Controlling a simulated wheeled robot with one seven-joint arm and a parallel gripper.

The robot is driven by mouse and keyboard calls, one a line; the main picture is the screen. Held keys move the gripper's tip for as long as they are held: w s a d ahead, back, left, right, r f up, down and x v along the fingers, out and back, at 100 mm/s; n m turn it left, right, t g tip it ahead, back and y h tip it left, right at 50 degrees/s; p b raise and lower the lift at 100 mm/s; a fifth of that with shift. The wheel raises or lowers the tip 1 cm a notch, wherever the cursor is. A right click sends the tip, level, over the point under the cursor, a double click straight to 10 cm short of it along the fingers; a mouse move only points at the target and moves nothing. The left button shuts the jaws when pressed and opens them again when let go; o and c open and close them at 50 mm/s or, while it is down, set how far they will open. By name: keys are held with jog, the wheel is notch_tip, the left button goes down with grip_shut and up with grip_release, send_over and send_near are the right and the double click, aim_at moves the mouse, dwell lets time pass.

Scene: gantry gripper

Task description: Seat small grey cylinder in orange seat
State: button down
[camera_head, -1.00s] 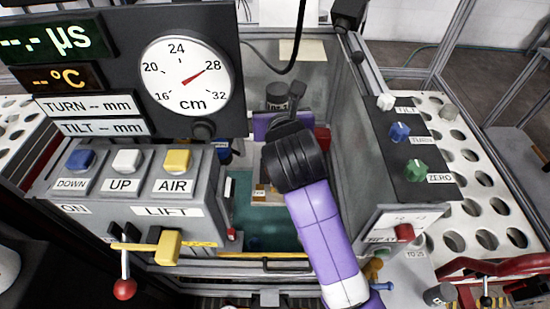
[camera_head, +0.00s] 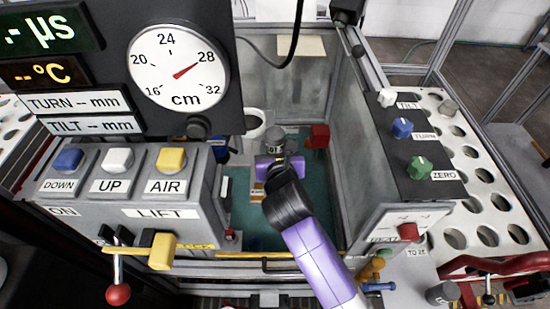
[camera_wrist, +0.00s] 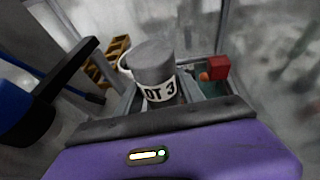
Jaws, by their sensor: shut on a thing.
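A small grey cylinder (camera_head: 274,143) with a white band, its lettering partly legible as "OT 3", is upright at the end of my gripper (camera_head: 271,160). In the wrist view the cylinder (camera_wrist: 155,70) stands just beyond the purple palm, and my gripper is shut on it. In the head view it is over the teal floor of the walled bay (camera_head: 240,215). My wrist and arm hide part of the bay floor.
A white ring-shaped cup (camera_head: 256,121) stands behind and left of the cylinder. The red block (camera_head: 319,136) is at the right wall. The lift panel (camera_head: 165,212) bounds the left, a yellow rail (camera_head: 265,254) the front.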

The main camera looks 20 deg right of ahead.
jog(key=shift+f+b, duration=0.3)
jog(key=shift+f, duration=1.9)
jog(key=c, duration=0.7)
grip_release()
jog(key=shift+f, duration=0.2)
jog(key=shift+s+r, duration=0.1)
jog(key=shift+r, duration=0.1)
jog(key=v, duration=1.2)
jog(key=shift+f, duration=0.1)
